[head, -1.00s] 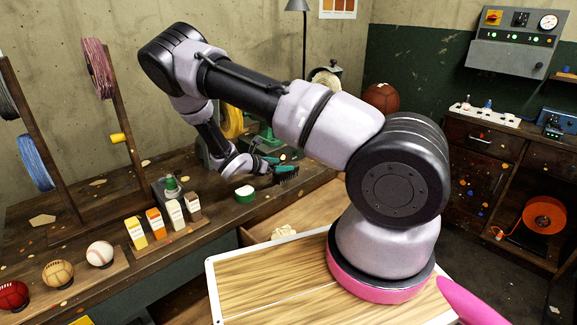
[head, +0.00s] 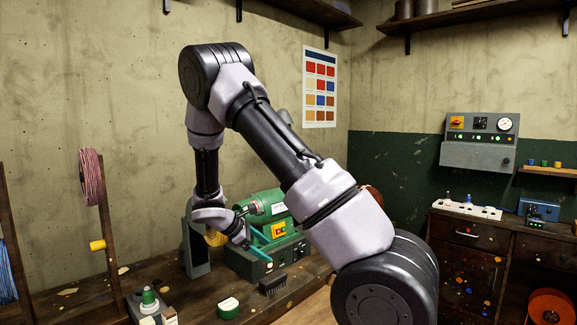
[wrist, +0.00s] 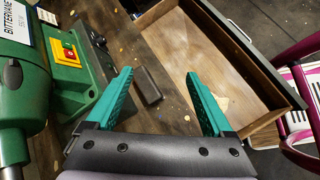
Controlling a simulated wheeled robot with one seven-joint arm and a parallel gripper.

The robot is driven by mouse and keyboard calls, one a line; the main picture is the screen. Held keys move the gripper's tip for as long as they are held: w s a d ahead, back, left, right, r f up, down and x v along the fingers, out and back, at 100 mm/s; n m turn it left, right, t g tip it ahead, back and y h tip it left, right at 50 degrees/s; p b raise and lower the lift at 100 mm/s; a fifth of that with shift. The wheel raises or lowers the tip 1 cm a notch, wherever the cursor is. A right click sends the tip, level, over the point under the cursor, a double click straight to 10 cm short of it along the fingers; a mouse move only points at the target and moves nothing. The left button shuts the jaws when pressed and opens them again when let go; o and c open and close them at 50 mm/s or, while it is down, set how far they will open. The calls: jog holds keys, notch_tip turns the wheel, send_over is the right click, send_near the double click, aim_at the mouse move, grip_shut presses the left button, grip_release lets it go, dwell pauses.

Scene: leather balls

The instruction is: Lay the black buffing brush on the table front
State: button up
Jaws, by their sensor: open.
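The black buffing brush (head: 272,284) lies on the dark wooden table (head: 205,290), close to its front edge and in front of the green machine. In the wrist view the brush (wrist: 148,86) is a plain dark block, seen between my fingers but beyond them. My gripper (head: 257,234) is above the table with its teal fingers spread. In the wrist view my gripper (wrist: 160,78) is open and empty, apart from the brush.
The green buffing machine (head: 265,208) stands just behind the brush; it also fills the left of the wrist view (wrist: 22,75). An open wooden drawer (wrist: 215,65) juts out beside the table edge.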

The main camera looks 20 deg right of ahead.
jog(key=s+a+r+m+t+y, duration=0.1)
jog(key=s+r+m+t+y, duration=0.2)
jog(key=s+r+m, duration=0.6)
jog(key=s+a+r+m+t+y, duration=0.1)
jog(key=s+r+m+t+y, duration=0.2)
jog(key=s+r+m+y, duration=0.5)
jog(key=shift+s+r+m, duration=0.6)
jog(key=shift+s+r, duration=3.6)
jog(key=shift+r, duration=2.9)
